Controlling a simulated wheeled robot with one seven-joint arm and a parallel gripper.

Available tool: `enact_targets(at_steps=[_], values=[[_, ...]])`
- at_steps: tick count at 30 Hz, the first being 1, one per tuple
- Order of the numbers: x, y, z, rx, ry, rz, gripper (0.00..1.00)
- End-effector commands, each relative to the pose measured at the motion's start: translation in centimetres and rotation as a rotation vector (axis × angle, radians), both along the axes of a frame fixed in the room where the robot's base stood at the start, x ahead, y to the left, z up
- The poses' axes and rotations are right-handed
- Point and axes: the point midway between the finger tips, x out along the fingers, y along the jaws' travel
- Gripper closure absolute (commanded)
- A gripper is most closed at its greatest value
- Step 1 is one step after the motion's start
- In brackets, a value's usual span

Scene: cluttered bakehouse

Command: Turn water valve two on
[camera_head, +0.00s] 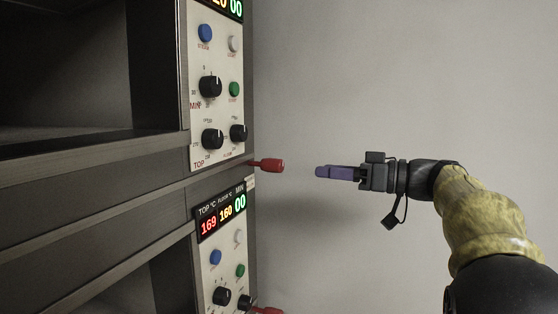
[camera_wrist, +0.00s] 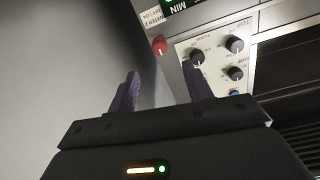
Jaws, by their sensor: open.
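A red valve handle (camera_head: 268,165) sticks out to the right from the oven's side edge, between the upper and lower control panels. In the wrist view the red handle (camera_wrist: 159,46) shows end-on just beyond my fingers, beside a small white label (camera_wrist: 150,14) that seems to read "WATER 2". A second red handle (camera_head: 266,311) is cut off at the bottom of the head view. My gripper (camera_head: 319,171) is open and empty, to the right of the upper handle at nearly its height, with a gap between them. In the wrist view my gripper's fingers (camera_wrist: 160,70) stand apart.
The upper control panel (camera_head: 217,100) has black knobs and coloured buttons. The lower panel's display (camera_head: 222,216) reads 169, 160 and 00. Oven openings lie at the left. The plain grey wall (camera_head: 400,70) behind leaves free room around my arm.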

Motion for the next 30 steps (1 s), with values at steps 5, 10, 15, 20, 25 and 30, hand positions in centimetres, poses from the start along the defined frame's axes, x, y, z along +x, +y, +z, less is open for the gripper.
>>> enact_targets(at_steps=[5,10,15,20,25,30], values=[[1.2,3.1,0.4,0.000,0.002,0.003,0.50],[2.3,5.9,0.4,0.000,0.003,0.003,0.50],[3.5,8.6,0.4,0.001,0.003,0.003,0.50],[4.3,10.4,0.2,0.000,0.002,0.001,0.50],[4.5,11.1,0.0,0.000,0.000,0.000,0.50],[4.5,11.1,-0.1,0.000,0.000,0.000,0.50]])
